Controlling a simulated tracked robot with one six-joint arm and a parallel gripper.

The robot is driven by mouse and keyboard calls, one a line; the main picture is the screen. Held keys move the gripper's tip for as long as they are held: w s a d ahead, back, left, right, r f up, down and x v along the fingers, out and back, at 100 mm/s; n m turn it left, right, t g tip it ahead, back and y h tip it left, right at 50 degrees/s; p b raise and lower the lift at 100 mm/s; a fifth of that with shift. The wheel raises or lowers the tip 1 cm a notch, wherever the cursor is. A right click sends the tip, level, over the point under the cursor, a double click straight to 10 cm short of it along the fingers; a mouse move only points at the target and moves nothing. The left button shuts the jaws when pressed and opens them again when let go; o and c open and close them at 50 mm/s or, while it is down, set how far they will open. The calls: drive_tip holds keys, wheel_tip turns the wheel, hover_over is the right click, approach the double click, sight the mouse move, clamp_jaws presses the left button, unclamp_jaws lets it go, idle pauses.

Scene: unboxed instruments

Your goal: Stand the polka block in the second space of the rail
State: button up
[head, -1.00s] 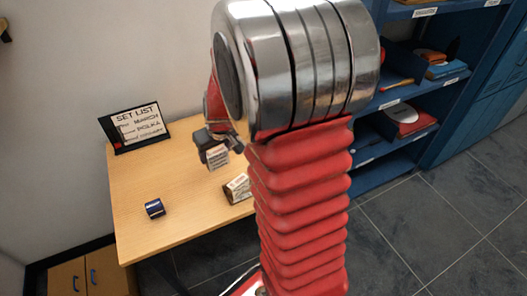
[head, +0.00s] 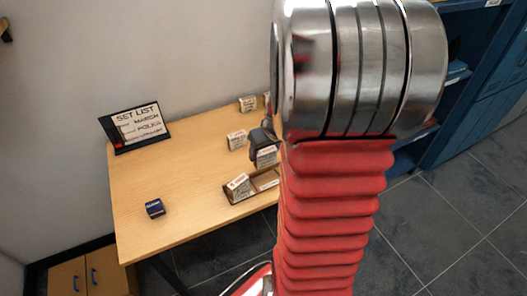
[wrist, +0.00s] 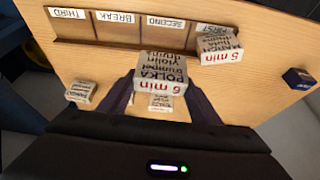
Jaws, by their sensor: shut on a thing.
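The polka block (wrist: 160,72), white-faced with "POLKA" and "6 min" on it, is between the two dark fingers of my gripper (wrist: 160,92), which is shut on it. In the head view the polka block (head: 267,157) is held just behind the wooden rail (head: 231,199), apart from it as far as I can tell. The rail (wrist: 105,40) shows upside down in the wrist view, with spaces labelled THIRD, BREAK, SECOND and FIRST. The SECOND space (wrist: 165,37) looks empty. The march block (wrist: 219,47) stands in the FIRST space.
Two other white-labelled blocks (head: 237,139) (head: 247,103) stand on the table behind the rail. A small dark blue object (head: 155,208) lies at the front left. The set list sign (head: 137,127) stands at the back left. The table's left middle is clear.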

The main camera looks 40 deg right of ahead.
sight(265, 165)
drive_tip(key=shift+f, duration=0.15)
drive_tip(key=shift+f, duration=3.25)
drive_tip(key=shift+f, duration=0.55)
drive_tip(key=o, duration=1.2)
drive_tip(key=shift+r, duration=0.1)
drive_tip(key=v, duration=1.3)
drive_tip(key=shift+s+a+r, duration=0.1)
drive_tip(key=shift+s+r, duration=0.05)
drive_tip(key=shift+r, duration=0.05)
